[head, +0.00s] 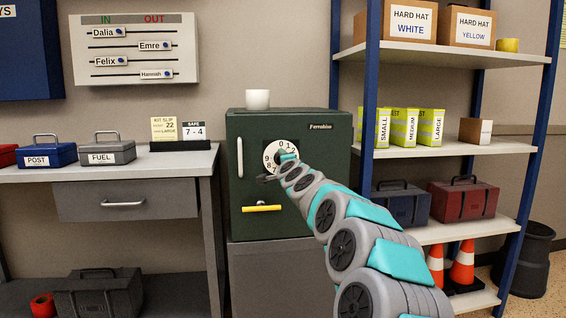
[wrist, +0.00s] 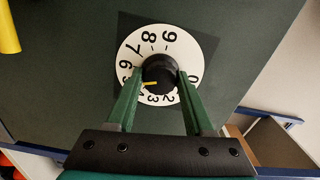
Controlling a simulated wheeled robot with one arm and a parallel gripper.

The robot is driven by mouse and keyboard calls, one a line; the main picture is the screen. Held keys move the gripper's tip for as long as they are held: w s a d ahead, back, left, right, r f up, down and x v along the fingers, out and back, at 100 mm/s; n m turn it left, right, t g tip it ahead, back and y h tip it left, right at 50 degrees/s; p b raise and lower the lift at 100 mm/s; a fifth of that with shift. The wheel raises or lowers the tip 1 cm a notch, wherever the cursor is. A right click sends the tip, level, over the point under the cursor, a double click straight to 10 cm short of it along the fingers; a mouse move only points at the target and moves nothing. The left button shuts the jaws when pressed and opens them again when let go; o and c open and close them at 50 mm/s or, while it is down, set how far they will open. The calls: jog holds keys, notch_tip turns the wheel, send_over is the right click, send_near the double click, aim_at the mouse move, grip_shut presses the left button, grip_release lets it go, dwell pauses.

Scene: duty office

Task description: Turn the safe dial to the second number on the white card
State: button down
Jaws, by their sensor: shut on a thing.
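The safe dial (wrist: 201,60) is a white disc with black digits on the front of the dark green safe (head: 325,190). Its black knob (wrist: 158,74) carries a short yellow pointer mark (wrist: 149,83). My gripper (wrist: 160,77) is shut on the knob, one finger on each side. In the wrist view the mark points left, toward the lower-left digits; the exact digit is unclear because a finger covers part of the scale. In the head view my arm covers much of the dial (head: 269,150). The white card (head: 194,132) on the desk reads "SAFE 7 - 4".
A yellowish kit slip (head: 164,129) stands beside the card. A loaded shelf unit (head: 440,150) is close on the right; the desk (head: 120,172) is on the left.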

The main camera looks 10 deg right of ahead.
jog(key=shift+f+n+b, duration=0.1)
jog(key=shift+n+b, duration=0.3)
jog(key=shift+n, duration=3.5)
jog(key=shift+c, duration=1.4)
grip_release()
jog(key=shift+s, duration=0.1)
